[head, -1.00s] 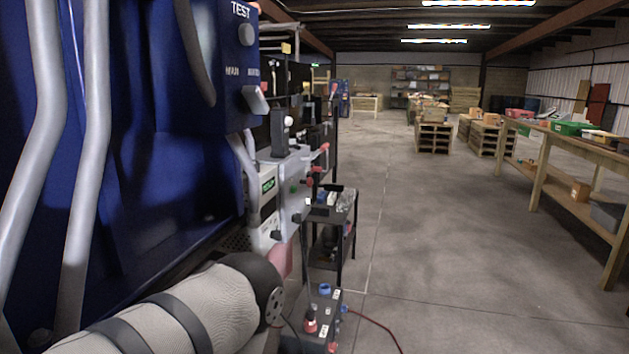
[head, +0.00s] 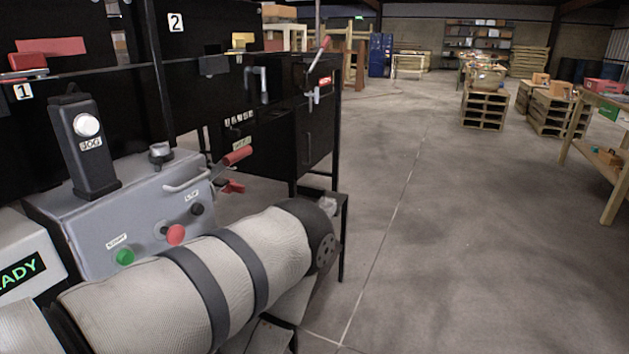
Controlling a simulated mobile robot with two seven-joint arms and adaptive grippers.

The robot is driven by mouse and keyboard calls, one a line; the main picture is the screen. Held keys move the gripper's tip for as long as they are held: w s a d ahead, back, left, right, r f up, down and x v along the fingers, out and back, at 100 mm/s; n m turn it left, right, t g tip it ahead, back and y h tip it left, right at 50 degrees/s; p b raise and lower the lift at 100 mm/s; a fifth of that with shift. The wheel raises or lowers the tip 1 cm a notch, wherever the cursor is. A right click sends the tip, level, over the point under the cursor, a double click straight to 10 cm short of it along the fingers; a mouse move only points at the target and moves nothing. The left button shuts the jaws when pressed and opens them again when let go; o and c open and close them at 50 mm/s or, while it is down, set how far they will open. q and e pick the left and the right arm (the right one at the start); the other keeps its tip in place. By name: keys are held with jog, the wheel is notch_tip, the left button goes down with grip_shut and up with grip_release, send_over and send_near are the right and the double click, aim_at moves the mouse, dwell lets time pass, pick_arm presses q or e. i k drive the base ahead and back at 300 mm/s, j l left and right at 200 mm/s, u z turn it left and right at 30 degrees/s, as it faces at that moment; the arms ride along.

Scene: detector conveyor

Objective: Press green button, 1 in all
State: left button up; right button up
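The green button (head: 125,257) is on the sloped front of a grey control box (head: 95,235) at the left of the head view. A small label sits just above it. A red button (head: 175,234) and a black knob (head: 197,209) are to its right on the same face. My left arm crosses the lower part of the view in front of the box, below the green button. Neither of my grippers shows in the view.
A black jog post (head: 85,150) with a white button stands on the box. A red-handled lever (head: 237,156) sticks out at its right. A READY display (head: 20,278) is at the far left. Open concrete floor (head: 430,230) lies to the right, with pallets (head: 485,108) beyond.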

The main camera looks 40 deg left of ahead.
aim_at(124, 257)
jog(key=i+u, duration=0.45)
jog(key=i+l+u, duration=0.2)
jog(key=u, duration=0.2)
jog(key=i+l+u, duration=0.7)
jog(key=u, duration=1.8)
